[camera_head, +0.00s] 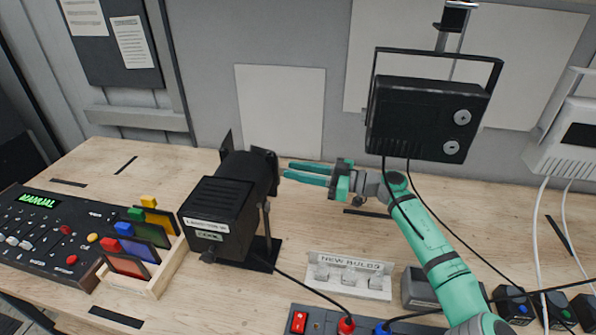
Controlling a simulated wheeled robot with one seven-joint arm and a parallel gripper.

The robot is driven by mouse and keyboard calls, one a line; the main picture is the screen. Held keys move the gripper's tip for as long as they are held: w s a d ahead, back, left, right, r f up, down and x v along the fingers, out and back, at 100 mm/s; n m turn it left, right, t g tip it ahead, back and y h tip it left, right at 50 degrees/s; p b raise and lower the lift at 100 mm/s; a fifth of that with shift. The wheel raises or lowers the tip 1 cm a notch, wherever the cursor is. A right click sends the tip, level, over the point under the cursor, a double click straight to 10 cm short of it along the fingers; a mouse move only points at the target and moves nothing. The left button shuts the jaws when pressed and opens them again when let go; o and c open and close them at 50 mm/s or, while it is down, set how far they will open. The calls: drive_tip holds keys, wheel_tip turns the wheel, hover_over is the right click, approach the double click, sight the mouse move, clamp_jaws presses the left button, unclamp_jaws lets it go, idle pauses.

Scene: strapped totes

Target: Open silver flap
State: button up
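A black spotlight (222,205) stands on the wooden bench left of centre, with dark flaps (265,168) at its far end. A clearly silver flap cannot be made out; the flaps I see look black, and their inner faces are turned away. My gripper (288,171) is to the right of these flaps, pointing left. Its two teal fingers are apart with nothing seen between them. The fingertips are close to the right-hand flap, and I cannot tell whether they touch it.
A black floodlight (424,117) hangs at upper right. A control panel (50,240) and a wooden rack (150,278) of coloured filters stand at left. A bulb holder (349,276) and a socket strip (318,322) lie in front. Cables cross the right side.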

clamp_jaws()
drive_tip(key=shift+d, duration=0.1)
idle(1.2)
